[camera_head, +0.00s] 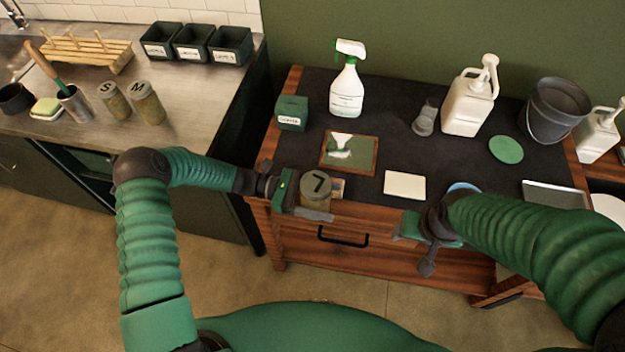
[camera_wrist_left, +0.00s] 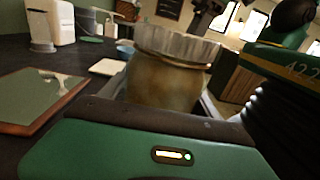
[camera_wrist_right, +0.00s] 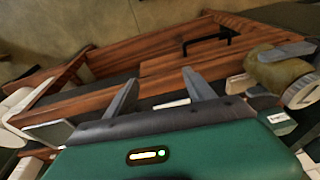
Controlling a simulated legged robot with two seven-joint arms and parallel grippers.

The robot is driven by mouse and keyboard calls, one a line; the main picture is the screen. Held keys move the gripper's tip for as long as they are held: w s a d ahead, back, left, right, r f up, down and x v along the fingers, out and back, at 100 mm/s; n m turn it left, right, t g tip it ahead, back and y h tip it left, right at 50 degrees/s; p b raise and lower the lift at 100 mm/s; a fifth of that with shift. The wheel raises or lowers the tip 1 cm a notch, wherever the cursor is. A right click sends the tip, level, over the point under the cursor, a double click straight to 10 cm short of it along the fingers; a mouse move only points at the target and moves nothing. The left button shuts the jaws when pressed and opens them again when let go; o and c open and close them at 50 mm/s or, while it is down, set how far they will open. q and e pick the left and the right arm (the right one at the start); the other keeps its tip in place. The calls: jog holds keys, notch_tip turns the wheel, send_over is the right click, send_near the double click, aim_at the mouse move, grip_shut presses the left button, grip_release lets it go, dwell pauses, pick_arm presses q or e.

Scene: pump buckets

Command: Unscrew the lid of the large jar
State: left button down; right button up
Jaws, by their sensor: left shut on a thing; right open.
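The large jar (camera_head: 317,196) stands near the front edge of the dark-topped wooden cabinet. Its grey lid (camera_head: 316,183) carries a dark letter and is on the jar. My left gripper (camera_head: 325,202) is shut on the jar's body from the left, below the lid. In the left wrist view the ribbed metal lid (camera_wrist_left: 176,45) sits on the tan jar body (camera_wrist_left: 165,85). My right gripper (camera_head: 420,245) is open and empty in front of the cabinet, right of the jar. In the right wrist view its two fingers (camera_wrist_right: 160,95) are spread apart, with the jar (camera_wrist_right: 278,70) at the right.
A white pad (camera_head: 405,185) lies right of the jar. A pump bottle (camera_head: 468,105) and bucket (camera_head: 553,112) stand farther back. Jars S (camera_head: 113,101) and M (camera_head: 146,102) stand on the left counter.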

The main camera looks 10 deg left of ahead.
jog(key=o, duration=0.4)
jog(key=w+a+m, duration=0.1)
jog(key=w+a+r+m, duration=0.1)
jog(key=w, duration=0.1)
jog(key=w+a+r+m, duration=0.1)
jog(key=a+m, duration=0.1)
jog(key=shift+w, duration=0.15)
notch_tip(320, 180, up, 8)
jog(key=m+g, duration=0.2)
jog(key=m, duration=1.5)
send_over(313, 182)
jog(key=shift+d+r, duration=0.15)
jog(key=shift+d, duration=0.2)
jog(key=shift+a+r+m, duration=0.1)
jog(key=shift+a+m, duration=0.25)
jog(key=shift+m, duration=0.05)
jog(key=shift+f, duration=0.2)
notch_tip(313, 182, down, 7)
jog(key=shift+f, duration=0.2)
